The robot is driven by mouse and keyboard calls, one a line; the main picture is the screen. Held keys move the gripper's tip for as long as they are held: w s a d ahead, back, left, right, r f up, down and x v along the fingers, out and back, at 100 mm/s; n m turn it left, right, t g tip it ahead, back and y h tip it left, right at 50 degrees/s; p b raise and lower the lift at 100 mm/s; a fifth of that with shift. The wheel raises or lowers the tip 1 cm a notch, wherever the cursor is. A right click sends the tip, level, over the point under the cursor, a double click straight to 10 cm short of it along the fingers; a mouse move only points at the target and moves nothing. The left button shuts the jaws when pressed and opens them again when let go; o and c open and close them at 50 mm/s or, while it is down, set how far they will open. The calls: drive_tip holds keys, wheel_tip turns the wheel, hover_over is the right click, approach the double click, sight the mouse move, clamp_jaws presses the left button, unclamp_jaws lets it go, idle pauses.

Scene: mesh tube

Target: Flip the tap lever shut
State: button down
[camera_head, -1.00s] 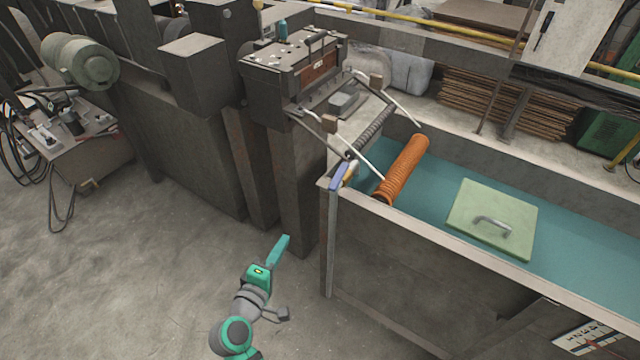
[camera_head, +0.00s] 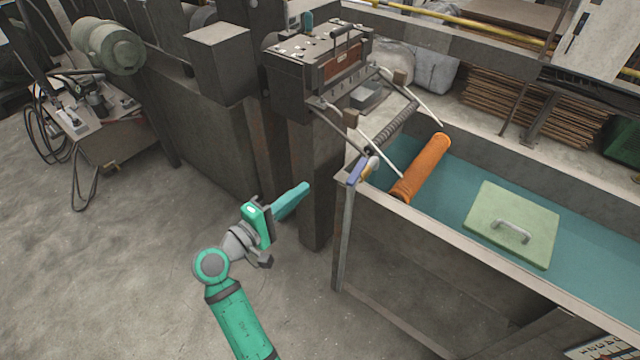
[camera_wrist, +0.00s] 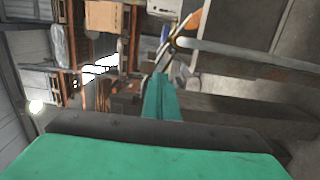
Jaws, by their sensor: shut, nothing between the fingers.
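A small blue part at the top of the wrist view may be the same lever (camera_wrist: 164,34). My gripper (camera_head: 306,187) is shut and empty. It is left of the lever, apart from it, and points toward the tank corner. In the wrist view its teal fingers (camera_wrist: 160,82) point up toward the orange and blue parts. The tap's body is too small to make out.
The tank's near wall (camera_head: 450,258) runs to the right. An orange ribbed tube (camera_head: 422,168) and a green lid (camera_head: 512,222) lie inside the tank. A roller machine (camera_head: 318,68) with projecting pale rods stands behind the lever. The floor (camera_head: 130,260) left of my arm is clear.

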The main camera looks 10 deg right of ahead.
sight(357, 173)
drive_tip(key=w+d, duration=0.2)
drive_tip(key=d, duration=0.8)
drive_tip(key=shift+w+d, duration=0.25)
drive_tip(key=shift+d, duration=0.15)
